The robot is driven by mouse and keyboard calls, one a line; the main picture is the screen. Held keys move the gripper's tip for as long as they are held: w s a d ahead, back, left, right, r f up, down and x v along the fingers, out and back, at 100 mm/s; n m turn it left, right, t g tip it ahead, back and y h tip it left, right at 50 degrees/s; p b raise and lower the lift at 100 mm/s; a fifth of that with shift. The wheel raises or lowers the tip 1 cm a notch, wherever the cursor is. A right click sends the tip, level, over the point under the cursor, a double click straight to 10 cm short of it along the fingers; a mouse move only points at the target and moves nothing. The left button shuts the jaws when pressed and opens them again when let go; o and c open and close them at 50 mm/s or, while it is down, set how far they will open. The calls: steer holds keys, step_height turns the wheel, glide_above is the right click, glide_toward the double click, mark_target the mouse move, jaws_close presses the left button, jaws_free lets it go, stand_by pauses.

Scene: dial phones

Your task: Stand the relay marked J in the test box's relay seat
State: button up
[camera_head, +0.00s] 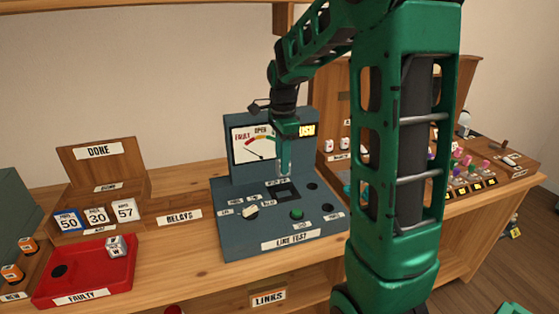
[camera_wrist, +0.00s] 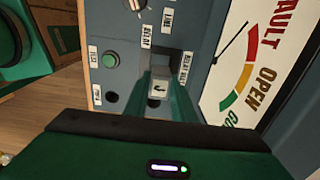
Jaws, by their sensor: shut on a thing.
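My gripper (camera_head: 284,168) points straight down above the test box (camera_head: 240,235). It is shut on the relay marked J (camera_wrist: 158,90), a small block with a pale label that shows between the fingers in the wrist view. In the head view the fingers mostly hide the relay. The relay seat (camera_head: 286,195) is a dark square opening just below the fingertips. In the wrist view the seat area is partly hidden behind the relay and fingers. I cannot tell whether the relay's bottom touches the seat.
The test box's meter panel (camera_head: 253,143) rises close behind the gripper. A green button (camera_head: 297,214) and a cream knob (camera_head: 250,212) sit on the box top. A red FAULTY tray (camera_head: 85,275) with a relay marked W (camera_head: 116,246) and a DONE rack (camera_head: 98,165) stand left.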

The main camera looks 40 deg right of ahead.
mark_target(283, 177)
steer(key=shift+d+f, duration=0.1)
steer(key=shift+f, duration=2.85)
steer(key=shift+s+f, duration=0.1)
steer(key=shift+f, duration=0.6)
steer(key=o, duration=1.3)
steer(key=shift+r, duration=0.1)
steer(key=shift+r, duration=3.65)
steer(key=shift+r, duration=0.15)
steer(key=shift+r, duration=1.9)
